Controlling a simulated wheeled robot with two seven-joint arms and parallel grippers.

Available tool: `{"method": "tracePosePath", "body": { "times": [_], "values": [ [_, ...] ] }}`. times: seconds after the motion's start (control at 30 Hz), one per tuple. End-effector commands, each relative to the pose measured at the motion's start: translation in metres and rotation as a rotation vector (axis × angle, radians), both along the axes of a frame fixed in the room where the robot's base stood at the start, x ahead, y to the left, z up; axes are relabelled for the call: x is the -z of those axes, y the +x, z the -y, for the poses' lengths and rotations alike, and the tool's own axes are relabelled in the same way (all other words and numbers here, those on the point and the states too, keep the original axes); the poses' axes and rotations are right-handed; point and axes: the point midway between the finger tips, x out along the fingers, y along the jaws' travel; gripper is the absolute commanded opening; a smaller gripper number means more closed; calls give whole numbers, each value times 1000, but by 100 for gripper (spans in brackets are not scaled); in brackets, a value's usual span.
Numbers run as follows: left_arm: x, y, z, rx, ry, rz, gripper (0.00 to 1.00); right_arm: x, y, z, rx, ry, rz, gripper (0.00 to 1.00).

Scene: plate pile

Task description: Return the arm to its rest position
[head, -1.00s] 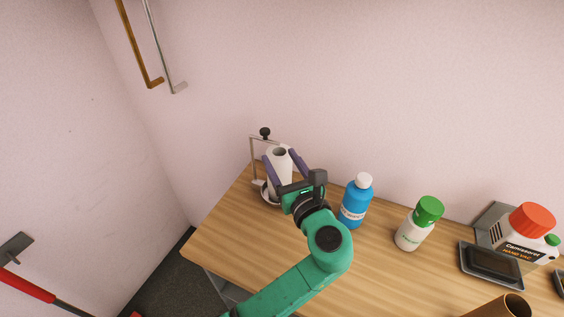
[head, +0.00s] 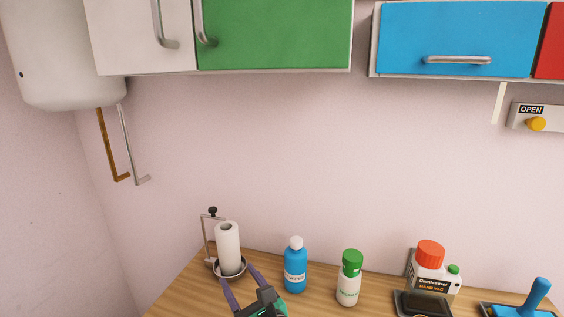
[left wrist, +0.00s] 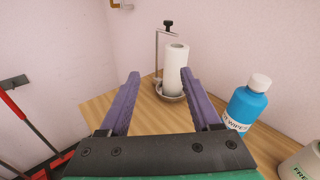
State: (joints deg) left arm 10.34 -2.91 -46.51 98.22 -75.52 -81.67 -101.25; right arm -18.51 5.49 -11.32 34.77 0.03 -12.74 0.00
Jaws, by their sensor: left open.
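My left gripper (head: 240,287) shows at the bottom of the head view, with its purple fingers apart and nothing between them. It also shows in the left wrist view (left wrist: 158,85), open and empty. A white paper towel roll (head: 228,247) stands upright on a metal holder (head: 206,240) just beyond the fingertips. In the left wrist view the roll (left wrist: 175,72) is ahead, partly behind the right finger, and apart from the gripper. My right gripper is not in view.
On the wooden counter (head: 185,290) stand a blue bottle (head: 295,270), a green-capped white bottle (head: 348,284) and an orange-capped container (head: 431,270). A green cabinet (head: 275,35) and a blue cabinet (head: 455,38) hang above. A white tank (head: 65,60) is at upper left.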

Motion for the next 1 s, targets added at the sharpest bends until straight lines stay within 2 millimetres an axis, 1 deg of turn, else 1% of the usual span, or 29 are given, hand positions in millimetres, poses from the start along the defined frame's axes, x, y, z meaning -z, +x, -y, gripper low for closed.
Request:
{"method": "tracePosePath", "body": {
  "times": [0.03, 0.13, 0.2, 0.27, 0.3, 0.37, 0.4, 0.47, 0.5, 0.6, 0.67, 0.8, 0.9, 1.0],
  "values": [
    [11, -1, -9, -16, -74, -11, 64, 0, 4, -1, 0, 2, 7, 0],
    [34, -5, -28, -61, -245, -26, 64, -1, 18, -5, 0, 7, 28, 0],
    [53, -10, -42, -105, -381, -36, 64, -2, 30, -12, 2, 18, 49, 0],
    [71, -16, -55, -154, -512, -41, 64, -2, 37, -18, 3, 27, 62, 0],
    [84, -21, -63, -192, -606, -43, 64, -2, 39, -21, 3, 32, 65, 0],
    [102, -31, -76, -260, -748, -40, 64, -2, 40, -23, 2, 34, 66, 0],
    [115, -38, -84, -312, -846, -37, 64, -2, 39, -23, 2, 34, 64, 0],
    [134, -51, -96, -399, -995, -25, 64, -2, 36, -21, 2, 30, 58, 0],
    [145, -60, -103, -463, -1094, -13, 64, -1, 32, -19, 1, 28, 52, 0],
    [170, -83, -118, -631, -1323, 25, 64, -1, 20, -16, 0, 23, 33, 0],
    [181, -98, -125, -733, -1445, 55, 64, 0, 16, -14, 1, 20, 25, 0],
    [200, -129, -137, -973, -1689, 135, 64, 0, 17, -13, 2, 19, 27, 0],
    [207, -150, -142, -1141, -1833, 199, 64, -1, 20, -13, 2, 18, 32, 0],
    [210, -170, -145, -1305, -1952, 264, 64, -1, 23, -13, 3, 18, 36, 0]
  ]
}}
